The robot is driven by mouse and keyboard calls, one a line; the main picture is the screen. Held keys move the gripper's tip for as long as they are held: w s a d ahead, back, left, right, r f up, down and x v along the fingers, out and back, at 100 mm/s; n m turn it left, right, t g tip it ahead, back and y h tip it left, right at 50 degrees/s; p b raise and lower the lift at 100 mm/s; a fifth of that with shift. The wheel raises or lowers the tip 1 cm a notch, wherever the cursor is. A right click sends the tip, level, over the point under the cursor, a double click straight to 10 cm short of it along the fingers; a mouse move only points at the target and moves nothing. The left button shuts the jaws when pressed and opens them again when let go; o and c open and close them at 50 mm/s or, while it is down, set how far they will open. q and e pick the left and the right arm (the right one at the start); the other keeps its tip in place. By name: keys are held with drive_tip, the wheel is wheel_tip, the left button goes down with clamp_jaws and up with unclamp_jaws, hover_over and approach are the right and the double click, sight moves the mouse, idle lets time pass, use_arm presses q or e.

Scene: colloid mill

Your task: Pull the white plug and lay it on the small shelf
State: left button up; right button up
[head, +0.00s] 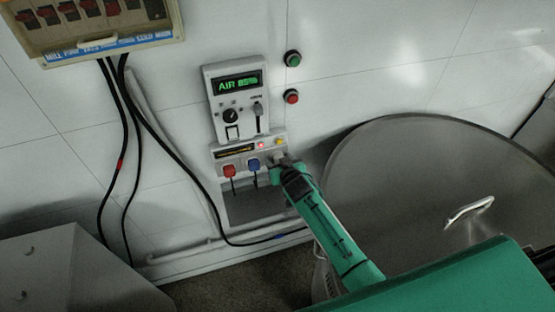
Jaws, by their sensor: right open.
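The socket panel (239,149) is on the wall below a control box. A red plug (229,171) and a blue plug (253,164) sit in it side by side. A pale piece, seemingly the white plug (278,158), shows to the right of the blue one, at the tip of my right gripper (284,164). My right gripper is open there; whether it touches the plug I cannot tell. The small shelf (250,207) is a grey ledge under the plugs, partly hidden by my right arm. My left gripper is out of view.
The control box (236,101) has a green display, with green (292,58) and red (291,96) buttons beside it. A large round metal lid (420,190) stands right of my arm. Black cables (125,130) hang at left above a grey cabinet (70,270).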

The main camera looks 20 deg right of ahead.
idle(0.8)
clamp_jaws()
drive_tip(key=s+p, duration=0.2)
drive_tip(key=s, duration=0.4)
idle(1.2)
drive_tip(key=shift+d, duration=0.1)
